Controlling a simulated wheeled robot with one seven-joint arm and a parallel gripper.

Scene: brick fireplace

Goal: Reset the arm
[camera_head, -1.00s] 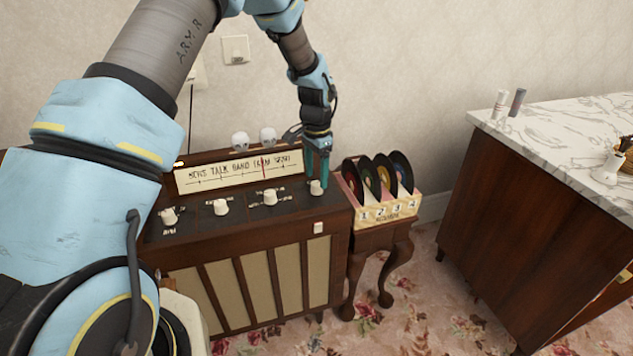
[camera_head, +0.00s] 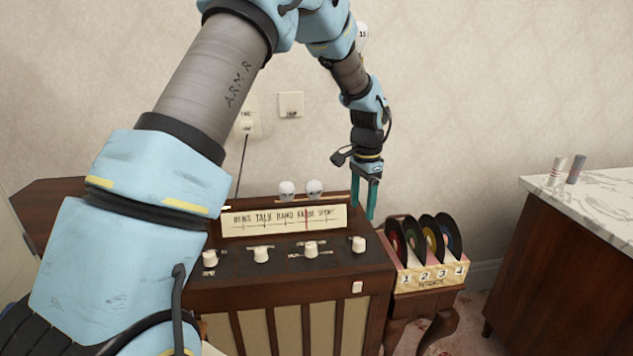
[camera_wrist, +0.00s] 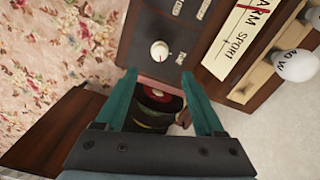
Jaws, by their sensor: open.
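My gripper (camera_head: 364,199) is open and empty, pointing down above the right end of the wooden radio cabinet (camera_head: 255,297). In the head view its teal fingers hang above and behind the rightmost white knob (camera_head: 358,245), apart from it. In the wrist view the two fingers (camera_wrist: 155,80) are spread wide. That knob shows beyond them in the wrist view (camera_wrist: 159,51), and records (camera_wrist: 158,108) show between the fingers. My arm reaches across the left and top of the head view and hides part of the cabinet's left side.
A record rack (camera_head: 433,277) with several discs stands on a small table right of the radio. A marble-topped cabinet (camera_head: 600,195) is at the far right. Two white bulbs (camera_head: 300,189) stand at the back of the radio. The wall is behind; open air lies above the rack.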

